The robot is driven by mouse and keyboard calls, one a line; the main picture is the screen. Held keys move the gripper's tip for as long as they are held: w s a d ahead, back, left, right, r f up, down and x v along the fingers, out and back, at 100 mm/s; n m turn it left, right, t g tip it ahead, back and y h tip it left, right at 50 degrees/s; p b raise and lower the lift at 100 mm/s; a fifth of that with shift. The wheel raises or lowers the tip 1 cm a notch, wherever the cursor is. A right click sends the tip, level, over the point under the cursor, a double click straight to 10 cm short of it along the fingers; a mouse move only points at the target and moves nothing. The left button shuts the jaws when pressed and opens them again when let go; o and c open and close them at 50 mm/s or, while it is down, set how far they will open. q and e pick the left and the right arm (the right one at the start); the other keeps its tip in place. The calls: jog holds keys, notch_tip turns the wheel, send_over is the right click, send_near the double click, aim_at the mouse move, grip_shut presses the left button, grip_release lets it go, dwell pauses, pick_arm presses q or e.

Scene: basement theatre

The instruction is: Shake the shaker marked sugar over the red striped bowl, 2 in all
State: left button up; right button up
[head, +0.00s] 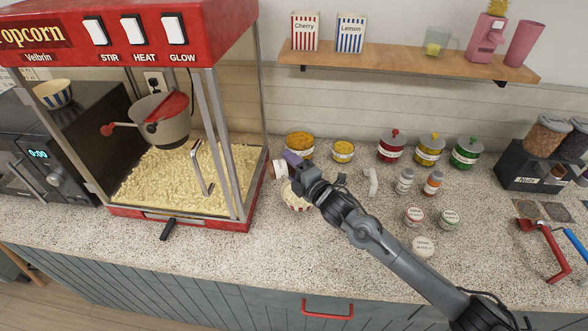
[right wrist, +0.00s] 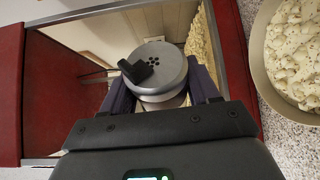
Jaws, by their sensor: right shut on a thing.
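My right gripper (head: 289,164) is shut on a shaker (head: 280,170) beside the popcorn machine. In the right wrist view the shaker (right wrist: 158,70) sits between the two fingers (right wrist: 160,92), its grey lid with small holes and a black flap facing the camera. Its label is not readable, so I cannot tell if it is marked sugar. The red striped bowl (head: 297,206), full of popcorn, stands on the counter just below the gripper, which partly hides it. In the right wrist view a popcorn-filled bowl (right wrist: 260,72) shows at the right, apart from the shaker. My left gripper is not in view.
The red popcorn machine (head: 180,226) stands close at the left. Two other shakers (head: 405,183) (head: 433,184), small round tins (head: 414,216) and lidded jars (head: 391,150) stand to the right. A shelf (head: 410,62) runs above. The front counter is mostly clear.

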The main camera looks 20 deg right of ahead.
jog(key=shift+a+f+m+b, duration=0.2)
jog(key=shift+f+m+b, duration=0.15)
jog(key=shift+m+b, duration=0.3)
jog(key=m+b, duration=0.1)
jog(key=m+t, duration=0.1)
jog(key=m, duration=0.1)
jog(key=m+t+b, duration=0.1)
jog(key=shift+d+m+b, duration=0.25)
jog(key=shift+m+b, duration=0.05)
jog(key=shift+m, duration=0.05)
jog(key=m+t+h+b, duration=0.1)
jog(key=m, duration=0.2)
jog(key=shift+d+b, duration=0.15)
jog(key=shift+b, duration=0.15)
jog(key=shift+d+r+m+t, duration=0.1)
jog(key=shift+m+t, duration=0.3)
jog(key=shift+m, duration=0.6)
jog(key=shift+r, duration=0.15)
jog(key=shift+r, duration=0.4)
jog(key=shift+r+p, duration=1.15)
jog(key=shift+r, duration=0.15)
